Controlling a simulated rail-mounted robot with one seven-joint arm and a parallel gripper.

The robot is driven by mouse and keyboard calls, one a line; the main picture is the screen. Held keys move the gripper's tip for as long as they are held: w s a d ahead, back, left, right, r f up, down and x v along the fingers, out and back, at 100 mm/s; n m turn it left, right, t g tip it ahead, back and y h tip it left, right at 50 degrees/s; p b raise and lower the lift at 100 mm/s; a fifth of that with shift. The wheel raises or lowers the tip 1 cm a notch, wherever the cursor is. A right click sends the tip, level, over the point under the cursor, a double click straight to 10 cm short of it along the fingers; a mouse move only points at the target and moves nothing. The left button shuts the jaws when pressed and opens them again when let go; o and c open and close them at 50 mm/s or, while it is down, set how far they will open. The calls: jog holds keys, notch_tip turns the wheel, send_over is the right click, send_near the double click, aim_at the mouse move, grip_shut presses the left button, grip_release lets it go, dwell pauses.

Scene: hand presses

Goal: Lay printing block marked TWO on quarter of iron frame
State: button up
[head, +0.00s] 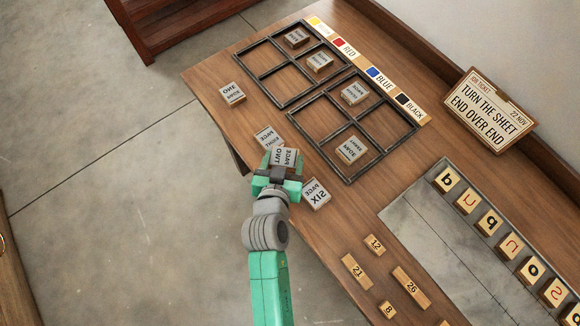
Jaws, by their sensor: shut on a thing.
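My gripper (277,178) is shut on a grey-topped wooden block (285,157), whose mirrored lettering reads PAGE TWO. It holds the block near the table's left edge, below the frames. Two dark iron frames, an upper-left one (258,78) and a lower-right one (317,150), lie on the table, each divided into quarters. The upper-left frame has blocks (296,38) (319,62) in its two right-hand quarters; its two left-hand quarters are empty. The lower-right frame has blocks in its top quarter (354,93) and bottom quarter (350,149); its left and right quarters are empty.
Loose blocks ONE (232,93), SIX (315,194) and a partly covered one (266,136) lie near the table edge. A colour strip (379,77) borders the frames. A job ticket (488,108) stands behind. Letter tiles on a grey slab (427,226) and numbered pieces (357,271) lie lower right.

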aim_at(290, 170)
jog(key=shift+s+d, duration=0.15)
jog(key=shift+d, duration=0.35)
jog(key=f, duration=0.1)
jog(key=f+b, duration=0.1)
jog(key=f, duration=0.2)
jog(key=shift+s+d+b, duration=0.2)
jog(key=shift+d+b, duration=0.1)
jog(key=shift+d, duration=0.05)
jog(key=shift+r, duration=0.15)
jog(key=shift+f, duration=0.35)
jog(key=o, duration=1)
jog(key=shift+f, duration=0.1)
jog(key=shift+r, duration=0.2)
jog(key=p+v, duration=0.1)
jog(key=v, duration=0.5)
jog(key=p+v, duration=0.2)
jog(key=v, duration=0.4)
jog(key=shift+r, duration=0.3)
